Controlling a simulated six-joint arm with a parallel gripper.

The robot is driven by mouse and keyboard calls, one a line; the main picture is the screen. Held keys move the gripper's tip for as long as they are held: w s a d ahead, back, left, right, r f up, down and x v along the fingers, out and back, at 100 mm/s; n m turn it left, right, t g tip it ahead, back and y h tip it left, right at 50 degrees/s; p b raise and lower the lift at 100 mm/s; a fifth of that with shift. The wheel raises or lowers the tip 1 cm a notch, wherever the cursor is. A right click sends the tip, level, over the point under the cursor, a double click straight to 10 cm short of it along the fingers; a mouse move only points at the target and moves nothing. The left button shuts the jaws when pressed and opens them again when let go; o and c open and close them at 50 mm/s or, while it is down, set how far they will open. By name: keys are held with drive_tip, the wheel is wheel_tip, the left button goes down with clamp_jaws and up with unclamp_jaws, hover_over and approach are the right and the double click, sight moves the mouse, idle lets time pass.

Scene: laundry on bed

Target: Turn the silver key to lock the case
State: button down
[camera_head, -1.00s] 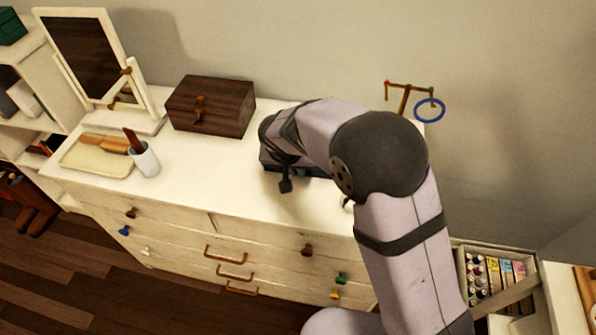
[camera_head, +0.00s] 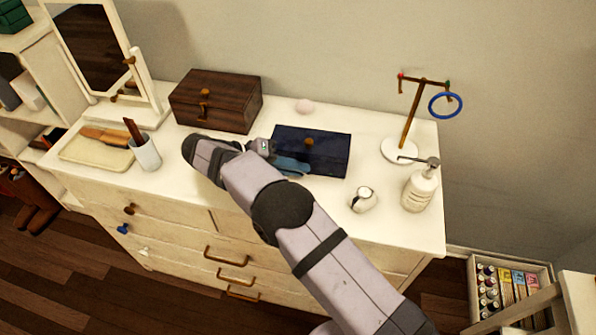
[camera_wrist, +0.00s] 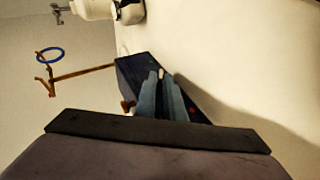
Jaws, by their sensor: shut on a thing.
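A dark blue case (camera_head: 325,158) with a gold-brown knob (camera_head: 309,142) sits on the white dresser. It also shows in the wrist view (camera_wrist: 128,72), partly hidden behind my fingers. My gripper (camera_head: 292,166) is at the case's near left side, with its blue-grey fingers close against it; I cannot tell whether they touch the case. In the wrist view the fingers (camera_wrist: 161,92) are nearly together, with a small pale bit at their tips. The silver key is not clearly visible; the fingers hide most of what they hold.
A brown wooden box (camera_head: 222,105), a mirror (camera_head: 95,45) and a cup (camera_head: 146,155) stand to the left. A soap bottle (camera_head: 420,187), a small white round object (camera_head: 363,200) and a stand with a blue ring (camera_head: 446,104) are at the right.

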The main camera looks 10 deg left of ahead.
drive_tip(key=shift+a+f+h+b, duration=0.15)
drive_tip(key=shift+f+h+b, duration=0.3)
drive_tip(key=shift+h+b, duration=0.4)
drive_tip(key=shift+n+h+b, duration=0.25)
drive_tip(key=shift+n+b, duration=0.05)
drive_tip(key=shift+b, duration=0.25)
drive_tip(key=shift+r+t, duration=0.15)
drive_tip(key=shift+t, duration=0.15)
drive_tip(key=c, duration=1.9)
unclamp_jaws()
drive_tip(key=shift+c, duration=0.2)
drive_tip(key=shift+r, duration=0.1)
wheel_tip(320, 180, up, 10)
drive_tip(key=p, duration=0.1)
